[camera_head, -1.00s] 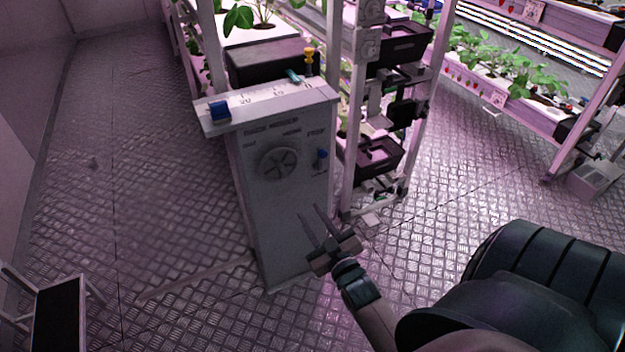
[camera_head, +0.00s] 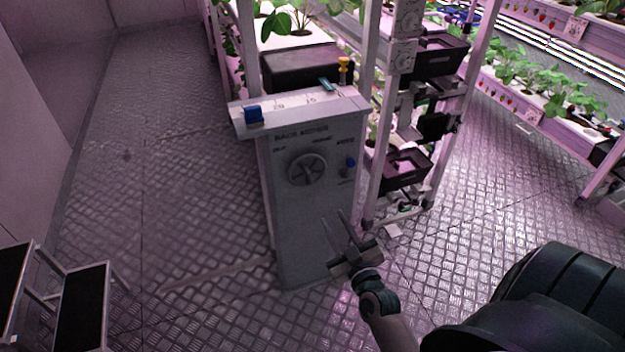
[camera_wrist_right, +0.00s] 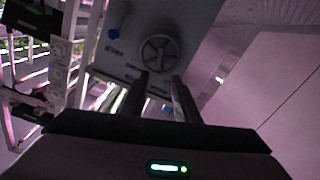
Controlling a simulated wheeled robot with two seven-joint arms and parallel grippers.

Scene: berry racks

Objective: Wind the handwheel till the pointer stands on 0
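The round grey spoked handwheel (camera_head: 307,169) is on the upper front of a grey cabinet (camera_head: 312,225). It also shows in the right wrist view (camera_wrist_right: 158,52). A white scale (camera_head: 296,104) with numbers runs along the cabinet's top, with a blue block (camera_head: 253,114) at its left end and a small teal piece (camera_head: 327,85) on its back edge. I cannot tell which is the pointer or read its exact value. My right gripper (camera_head: 337,232) is open and empty, below and right of the handwheel, apart from it. My left gripper is not in view.
A blue knob (camera_head: 350,163) sits right of the handwheel, and a yellow-topped piece (camera_head: 344,70) stands behind the scale. Plant racks and black trays (camera_head: 405,170) stand at the right. A black step stool (camera_head: 82,305) is at lower left. The floor left of the cabinet is clear.

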